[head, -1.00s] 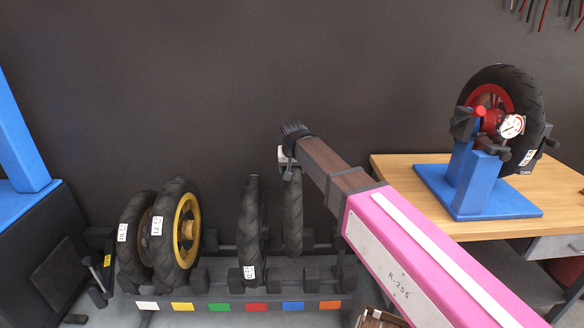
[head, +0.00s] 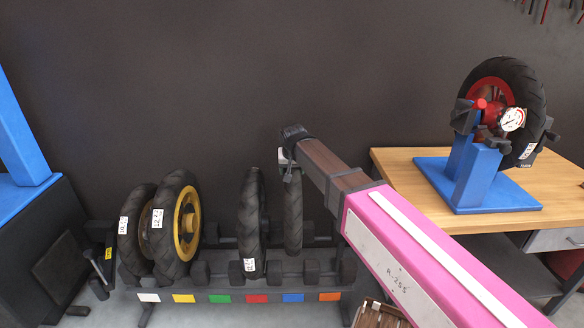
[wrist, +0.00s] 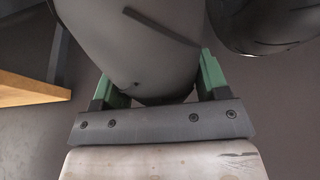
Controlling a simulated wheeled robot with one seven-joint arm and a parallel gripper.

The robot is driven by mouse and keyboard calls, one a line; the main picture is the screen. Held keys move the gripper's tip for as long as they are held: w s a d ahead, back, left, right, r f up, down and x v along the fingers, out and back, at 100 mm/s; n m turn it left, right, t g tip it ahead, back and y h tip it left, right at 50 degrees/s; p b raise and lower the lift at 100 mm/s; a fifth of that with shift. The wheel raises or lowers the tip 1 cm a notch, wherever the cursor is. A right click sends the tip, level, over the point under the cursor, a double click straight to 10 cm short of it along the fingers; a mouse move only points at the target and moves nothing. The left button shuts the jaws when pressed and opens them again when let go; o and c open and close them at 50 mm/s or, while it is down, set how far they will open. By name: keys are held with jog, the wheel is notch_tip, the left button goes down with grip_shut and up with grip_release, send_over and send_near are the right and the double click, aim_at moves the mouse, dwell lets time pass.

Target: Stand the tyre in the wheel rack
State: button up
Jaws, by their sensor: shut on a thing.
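My gripper (head: 288,168) is shut on a dark tyre (head: 293,218), seen nearly edge-on and upright below it in the head view. In the wrist view the green fingers of my gripper (wrist: 155,75) lie on both sides of the tyre (wrist: 140,42). The wheel rack (head: 214,297) is low and dark, with white, yellow, green, red, blue and orange labels along its front. The held tyre hangs over the rack's right part, behind the blue label. Whether its bottom touches the rack I cannot tell.
A labelled tyre (head: 250,225) stands in the rack just left of the held one. A yellow-rimmed wheel (head: 172,232) and another wheel (head: 132,235) stand at the rack's left. A wooden bench (head: 395,165) with a blue wheel stand (head: 474,180) is at right.

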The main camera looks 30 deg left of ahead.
notch_tip(320, 180, down, 11)
dwell(2.7)
jog(key=shift+f, duration=0.55)
dwell(1.1)
jog(key=o, duration=1.6)
jog(key=shift+o, duration=0.2)
jog(key=shift+f, duration=0.1)
jog(key=v, duration=1.1)
